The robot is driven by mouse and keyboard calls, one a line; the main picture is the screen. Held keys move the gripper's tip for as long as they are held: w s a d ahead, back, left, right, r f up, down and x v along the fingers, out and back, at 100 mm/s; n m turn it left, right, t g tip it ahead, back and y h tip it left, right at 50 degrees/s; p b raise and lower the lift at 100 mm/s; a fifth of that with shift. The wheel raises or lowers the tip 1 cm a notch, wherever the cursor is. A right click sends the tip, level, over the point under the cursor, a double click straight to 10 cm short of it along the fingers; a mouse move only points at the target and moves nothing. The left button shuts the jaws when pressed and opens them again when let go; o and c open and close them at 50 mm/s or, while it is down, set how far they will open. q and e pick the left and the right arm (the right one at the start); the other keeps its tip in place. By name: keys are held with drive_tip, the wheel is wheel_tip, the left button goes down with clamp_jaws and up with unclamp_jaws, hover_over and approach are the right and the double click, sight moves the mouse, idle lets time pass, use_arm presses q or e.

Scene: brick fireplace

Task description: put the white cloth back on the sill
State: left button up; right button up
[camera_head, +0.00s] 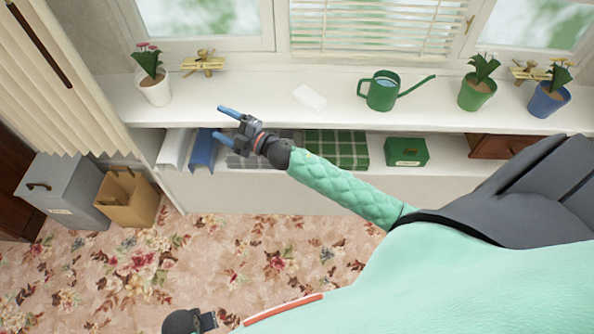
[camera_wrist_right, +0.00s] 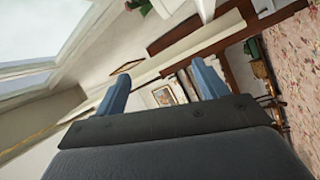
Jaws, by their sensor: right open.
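The white cloth (camera_head: 310,98) appears as a small flat folded block lying on the white sill (camera_head: 240,105), left of the green watering can. My right gripper (camera_head: 225,125) is open, with its two blue fingers apart and nothing between them. It is left of and below the cloth in the head view, near the sill's front edge and clear of the cloth. In the right wrist view the two fingers (camera_wrist_right: 163,85) are also spread and empty; the cloth does not show there.
A green watering can (camera_head: 382,92), a white pot (camera_head: 155,88), a green pot (camera_head: 476,92) and a blue pot (camera_head: 547,99) stand on the sill. The shelf below holds green plaid fabric (camera_head: 337,150) and a green box (camera_head: 406,152). Grey (camera_head: 62,190) and tan (camera_head: 127,198) boxes stand on the floor.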

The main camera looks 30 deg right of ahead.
drive_tip(key=s+d+f+m+g+h, duration=0.3)
drive_tip(key=s+f+m+h, duration=0.35)
drive_tip(key=f, duration=0.45)
drive_tip(key=s+d+f+m+g+h, duration=0.25)
drive_tip(key=s+f+m+h, duration=0.25)
drive_tip(key=s+f+m, duration=0.45)
drive_tip(key=s+a+f+g, duration=0.1)
drive_tip(key=s+f+g, duration=0.2)
drive_tip(key=s, duration=0.4)
drive_tip(key=s+a+f+m+g+y, duration=0.1)
drive_tip(key=s+f+g, duration=0.2)
drive_tip(key=s+f, duration=0.3)
drive_tip(key=s+a+f+m+g, duration=0.1)
drive_tip(key=s+f+g, duration=0.3)
drive_tip(key=s, duration=0.5)
drive_tip(key=shift+a+f+y, duration=0.15)
drive_tip(key=shift+a+y, duration=0.2)
drive_tip(key=shift+a, duration=0.15)
